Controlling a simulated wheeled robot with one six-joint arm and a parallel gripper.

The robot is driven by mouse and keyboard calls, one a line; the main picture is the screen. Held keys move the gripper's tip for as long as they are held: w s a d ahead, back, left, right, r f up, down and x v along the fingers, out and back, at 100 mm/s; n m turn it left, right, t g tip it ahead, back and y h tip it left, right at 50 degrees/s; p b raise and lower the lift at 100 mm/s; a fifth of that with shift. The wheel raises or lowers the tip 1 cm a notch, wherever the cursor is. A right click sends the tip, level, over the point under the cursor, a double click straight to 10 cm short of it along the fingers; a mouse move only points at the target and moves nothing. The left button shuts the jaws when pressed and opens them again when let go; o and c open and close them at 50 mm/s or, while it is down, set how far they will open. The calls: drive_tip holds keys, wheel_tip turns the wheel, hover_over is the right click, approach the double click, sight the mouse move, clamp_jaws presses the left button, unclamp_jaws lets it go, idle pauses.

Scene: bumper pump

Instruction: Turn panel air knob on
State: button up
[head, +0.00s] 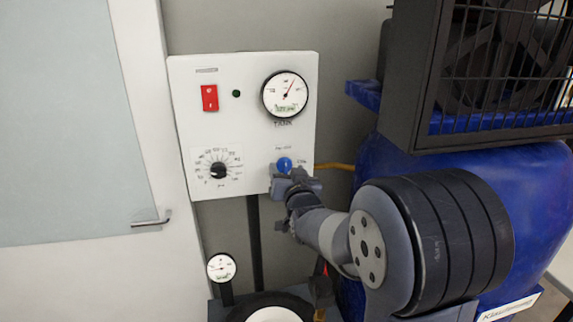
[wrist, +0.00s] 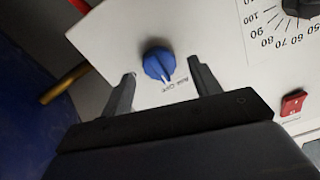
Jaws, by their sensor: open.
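The blue air knob (head: 284,165) sits at the lower right of the white control panel (head: 245,130). In the wrist view the blue knob (wrist: 157,65) has a white pointer mark on its lower edge, toward the printed label. My gripper (head: 292,178) is just in front of the knob in the head view and hides part of the panel below it. In the wrist view my gripper (wrist: 162,72) is open, with one finger to each side of the knob. I cannot tell whether either finger touches it.
The panel also has a red switch (head: 210,97), a round gauge (head: 285,95) and a black dial (head: 218,170). A blue tank (head: 400,152) with a black fan housing (head: 432,70) stands at the right. A door (head: 70,130) is at the left.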

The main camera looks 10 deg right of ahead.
drive_tip(key=shift+w, duration=0.8)
drive_tip(key=shift+c, duration=0.5)
drive_tip(key=c, duration=0.9)
